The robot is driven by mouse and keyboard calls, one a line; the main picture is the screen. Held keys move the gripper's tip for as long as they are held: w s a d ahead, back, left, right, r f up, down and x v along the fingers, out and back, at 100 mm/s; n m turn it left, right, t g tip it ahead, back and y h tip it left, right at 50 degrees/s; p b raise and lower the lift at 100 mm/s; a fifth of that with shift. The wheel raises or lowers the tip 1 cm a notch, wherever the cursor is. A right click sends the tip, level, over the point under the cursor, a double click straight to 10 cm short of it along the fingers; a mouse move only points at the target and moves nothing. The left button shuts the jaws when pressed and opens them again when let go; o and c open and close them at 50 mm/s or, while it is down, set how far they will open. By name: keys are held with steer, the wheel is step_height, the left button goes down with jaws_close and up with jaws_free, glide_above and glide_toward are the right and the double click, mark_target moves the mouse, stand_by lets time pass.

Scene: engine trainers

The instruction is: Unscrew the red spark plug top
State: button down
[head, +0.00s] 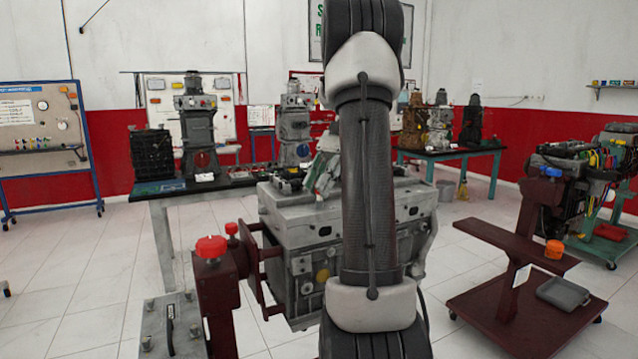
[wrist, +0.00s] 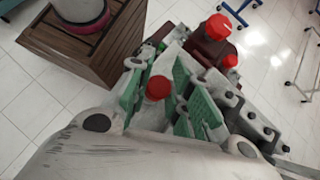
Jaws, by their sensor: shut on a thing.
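The red spark plug top (wrist: 158,87) shows in the wrist view as a small red cap between the green-padded fingers. My gripper (wrist: 163,97) is shut on it, with fingers on both sides. What lies below the cap is hidden by the fingers. In the head view my gripper (head: 323,172) is partly visible over the grey engine block (head: 310,215), left of my arm. My arm hides the red top and the middle of the block there.
Two other red knobs, a larger one (head: 211,247) and a smaller one (head: 231,229), top the dark red engine stand (head: 220,290). A wooden slatted box (wrist: 85,45) shows in the wrist view. A dark red trolley (head: 520,290) stands right. Tiled floor is free between.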

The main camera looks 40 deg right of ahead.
stand_by(0.4)
steer(key=c, duration=1.3)
jaws_free()
